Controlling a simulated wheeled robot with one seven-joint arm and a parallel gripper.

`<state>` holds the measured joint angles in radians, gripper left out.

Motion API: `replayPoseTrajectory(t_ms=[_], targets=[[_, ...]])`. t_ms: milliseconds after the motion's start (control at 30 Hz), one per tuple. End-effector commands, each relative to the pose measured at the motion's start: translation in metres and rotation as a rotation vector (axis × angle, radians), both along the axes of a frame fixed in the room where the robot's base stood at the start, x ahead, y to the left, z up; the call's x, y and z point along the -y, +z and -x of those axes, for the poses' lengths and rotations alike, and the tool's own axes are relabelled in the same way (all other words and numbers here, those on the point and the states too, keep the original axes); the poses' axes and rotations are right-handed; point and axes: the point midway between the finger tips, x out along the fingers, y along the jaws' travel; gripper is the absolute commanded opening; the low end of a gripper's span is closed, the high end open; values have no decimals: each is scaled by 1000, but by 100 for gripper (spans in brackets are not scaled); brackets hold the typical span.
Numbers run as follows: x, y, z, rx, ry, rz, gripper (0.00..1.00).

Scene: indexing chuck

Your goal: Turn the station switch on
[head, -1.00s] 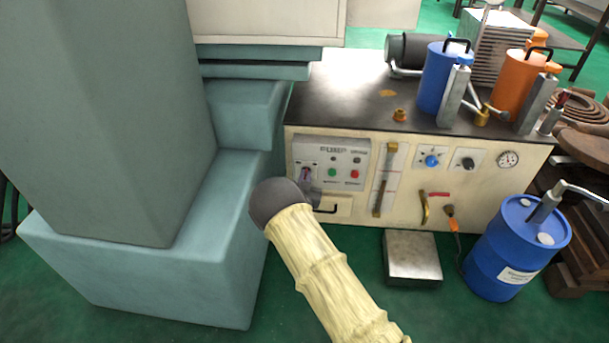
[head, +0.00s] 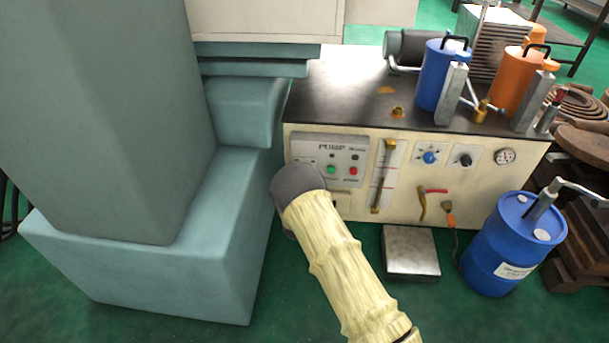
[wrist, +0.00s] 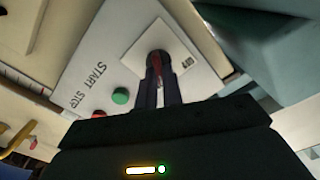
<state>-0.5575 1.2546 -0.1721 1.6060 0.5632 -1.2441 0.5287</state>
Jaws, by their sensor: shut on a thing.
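The station switch (wrist: 157,62) has a dark round base and a reddish handle on a pale square plate (wrist: 172,42), seen in the wrist view. My gripper (wrist: 158,80) has its two dark fingers closed around the handle, from below in the picture. The fingers cover part of the handle, so its exact angle is hard to read. In the head view my forearm and dark wrist cover the switch and the fingers. The control panel (head: 345,152) on the cream cabinet shows there, with part of its lettering legible.
A green button (wrist: 120,96) and a red button (wrist: 98,114) sit beside the switch plate, near my gripper. A teal machine column (head: 150,130) stands close on the left. A blue drum (head: 510,250) and a low metal box (head: 411,252) stand at the right.

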Motion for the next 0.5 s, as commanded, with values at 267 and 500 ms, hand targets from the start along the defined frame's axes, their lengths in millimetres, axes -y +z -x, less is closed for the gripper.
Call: replayPoseTrajectory(t_ms=[267,500], targets=[[-1,-1,1,-3,2,0,30],[-1,0,4,-3,1,0,30]])
